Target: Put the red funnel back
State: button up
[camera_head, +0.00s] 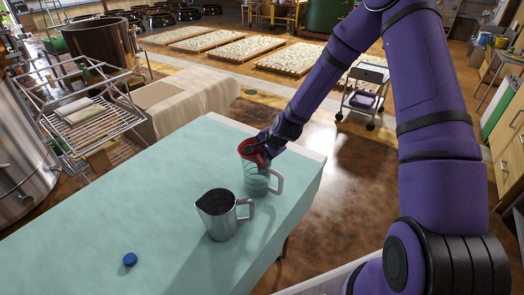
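The red funnel (246,147) is at the top of a clear, greenish measuring jug (255,182) with a handle on its right, near the far end of the table. From this view I cannot tell whether the funnel rests in the jug's mouth or hangs just above it. My gripper (258,148) is at the funnel's right side, its dark fingers overlapping the red rim. Whether the fingers are closed on it is too small to tell. A steel jug (216,222) stands upright in front of the clear jug, dark inside.
A small blue cap (130,260) lies on the teal tabletop (130,205) at the front left. The table's left half is mostly clear. A wire rack (95,125) stands beyond its left edge. A small cart (365,90) stands on the floor behind.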

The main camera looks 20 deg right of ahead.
jog(key=shift+r, duration=0.6)
jog(key=v, duration=1.2)
jog(key=s+r+n+g+h, duration=0.15)
jog(key=s+r+n, duration=0.25)
jog(key=s+r, duration=0.45)
jog(key=s+r+n+h, duration=0.2)
jog(key=s+r+n, duration=0.3)
jog(key=r, duration=0.6)
jog(key=s+d+r+n, duration=0.1)
jog(key=s+r, duration=0.3)
jog(key=s, duration=0.5)
jog(key=s+r+n, duration=0.2)
jog(key=s+r, duration=0.2)
jog(key=s, duration=0.5)
jog(key=shift+d+n, duration=0.3)
jog(key=shift+d, duration=0.1)
jog(key=shift+r+t, duration=0.1)
jog(key=shift+t, duration=0.15)
